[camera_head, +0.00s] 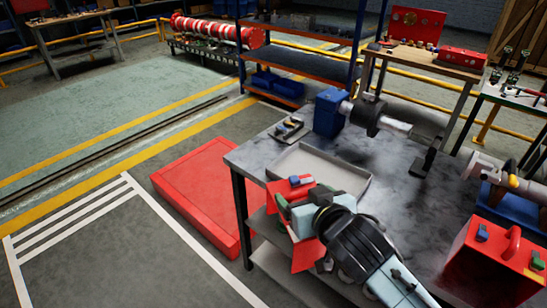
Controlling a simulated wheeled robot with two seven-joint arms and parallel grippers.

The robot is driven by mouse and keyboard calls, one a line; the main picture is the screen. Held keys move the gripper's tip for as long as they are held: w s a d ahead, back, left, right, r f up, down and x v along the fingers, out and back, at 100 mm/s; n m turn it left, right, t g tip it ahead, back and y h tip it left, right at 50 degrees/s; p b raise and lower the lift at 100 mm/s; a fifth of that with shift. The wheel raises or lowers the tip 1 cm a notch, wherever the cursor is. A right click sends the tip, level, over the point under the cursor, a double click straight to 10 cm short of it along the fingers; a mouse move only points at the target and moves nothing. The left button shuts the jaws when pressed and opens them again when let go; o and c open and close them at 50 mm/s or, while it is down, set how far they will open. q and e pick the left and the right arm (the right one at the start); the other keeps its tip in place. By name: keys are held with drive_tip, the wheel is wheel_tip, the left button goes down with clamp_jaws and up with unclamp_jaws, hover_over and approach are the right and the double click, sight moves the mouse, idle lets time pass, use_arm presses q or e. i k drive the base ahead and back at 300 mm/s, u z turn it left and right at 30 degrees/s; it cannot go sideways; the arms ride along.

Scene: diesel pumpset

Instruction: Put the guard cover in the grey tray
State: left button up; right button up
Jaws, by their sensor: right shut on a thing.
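The grey tray (345,176) lies on the dark metal table, near its left front edge. My right gripper (298,208) reaches in from the lower right and is shut on a red piece, which looks like the guard cover (305,256). The red piece shows on both sides of the fingers, at the near left side of the tray, and its upper part overlaps the tray's near left rim in the picture. The gripper hides its middle, and I cannot tell whether it touches the tray. My left gripper is not in view.
A blue unit with a grey shaft assembly (330,112) stands behind the tray. A small dark tray of parts (289,129) is at the far left corner. A red box with a handle (497,262) is at the right. The table's middle (410,205) is clear.

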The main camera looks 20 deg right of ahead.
sight(317, 177)
drive_tip(key=z, duration=0.5)
drive_tip(key=i, duration=1.2)
drive_tip(key=z, duration=0.9)
